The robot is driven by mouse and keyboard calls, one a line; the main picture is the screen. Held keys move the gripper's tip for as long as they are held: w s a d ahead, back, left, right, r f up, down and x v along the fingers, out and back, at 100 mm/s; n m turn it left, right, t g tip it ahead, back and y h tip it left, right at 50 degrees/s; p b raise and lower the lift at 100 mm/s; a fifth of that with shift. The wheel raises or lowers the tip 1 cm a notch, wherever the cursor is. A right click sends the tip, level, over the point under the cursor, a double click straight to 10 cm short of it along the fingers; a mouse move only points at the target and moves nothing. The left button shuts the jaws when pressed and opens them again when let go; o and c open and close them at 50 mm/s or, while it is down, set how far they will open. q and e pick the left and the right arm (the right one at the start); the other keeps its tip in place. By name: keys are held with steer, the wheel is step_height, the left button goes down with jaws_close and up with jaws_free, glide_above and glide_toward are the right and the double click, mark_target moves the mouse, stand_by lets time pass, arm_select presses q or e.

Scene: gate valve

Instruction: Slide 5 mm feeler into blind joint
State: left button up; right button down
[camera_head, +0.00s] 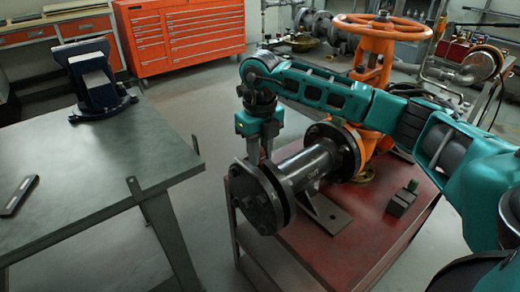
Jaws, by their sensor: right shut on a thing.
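The blind flange (259,206) is a dark round plate bolted to the near left end of the grey pipe spool (303,164). The blind joint (283,193) shows as a narrow dark gap between this plate and the spool's flange. My right gripper (260,158) points down from above, with its fingertips right at the top of the joint. It is shut on the feeler, which is thin and mostly hidden between the fingers and flanges. I cannot tell how deep the feeler sits in the gap. My left gripper is out of view.
An orange gate valve (371,65) with a handwheel stands behind the spool on a red bench (318,268). A small dark block (401,203) lies on its right. A grey table (95,165) at left carries a vise (97,82) and a flat dark object (20,195).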

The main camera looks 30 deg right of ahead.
steer(key=shift+f, duration=0.4)
steer(key=c, duration=0.8)
jaws_free()
steer(key=shift+r, duration=0.1)
step_height(320, 180, up, 12)
steer(key=shift+f+p, duration=0.25)
steer(key=shift+p, duration=0.05)
steer(key=shift+r, duration=0.7)
